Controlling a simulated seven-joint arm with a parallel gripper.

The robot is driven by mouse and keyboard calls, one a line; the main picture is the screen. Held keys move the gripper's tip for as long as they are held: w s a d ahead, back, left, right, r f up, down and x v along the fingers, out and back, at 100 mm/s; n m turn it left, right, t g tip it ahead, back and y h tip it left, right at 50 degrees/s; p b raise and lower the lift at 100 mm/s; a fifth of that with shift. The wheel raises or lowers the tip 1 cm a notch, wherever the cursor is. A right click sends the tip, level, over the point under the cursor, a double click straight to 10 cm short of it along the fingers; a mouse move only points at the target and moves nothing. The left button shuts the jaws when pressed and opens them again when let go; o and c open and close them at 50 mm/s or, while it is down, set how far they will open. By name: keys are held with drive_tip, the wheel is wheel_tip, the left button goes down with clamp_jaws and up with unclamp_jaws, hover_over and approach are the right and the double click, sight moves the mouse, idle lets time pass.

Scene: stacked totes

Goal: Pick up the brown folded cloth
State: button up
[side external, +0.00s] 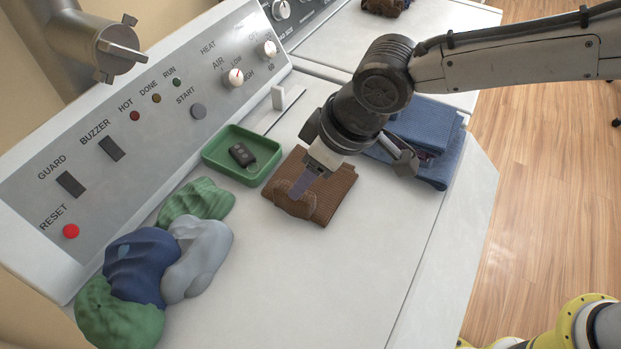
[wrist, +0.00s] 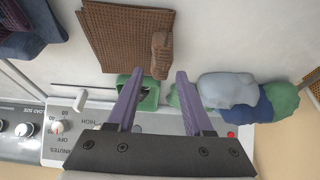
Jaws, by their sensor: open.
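The brown folded cloth (side external: 335,197) lies flat on the white machine top, with a raised, bunched lump at its front left corner. In the wrist view the cloth (wrist: 112,38) is ahead of the fingers, and the lump (wrist: 161,56) stands out at its right edge. My gripper (side external: 297,190) is over the cloth beside this lump in the side view. In the wrist view my gripper (wrist: 158,78) has its two purple fingers spread apart with nothing held between them. Whether a fingertip touches the cloth cannot be told.
A green tray (side external: 215,163) with a dark key fob (side external: 242,154) sits just left of the cloth. Crumpled green, blue and grey cloths (side external: 150,262) lie at the left. A blue folded stack (side external: 440,150) is behind my wrist. The front of the white top is clear.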

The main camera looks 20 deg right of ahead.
drive_tip(key=x, duration=0.4)
drive_tip(key=shift+a+f, duration=0.25)
drive_tip(key=shift+f, duration=0.1)
clamp_jaws()
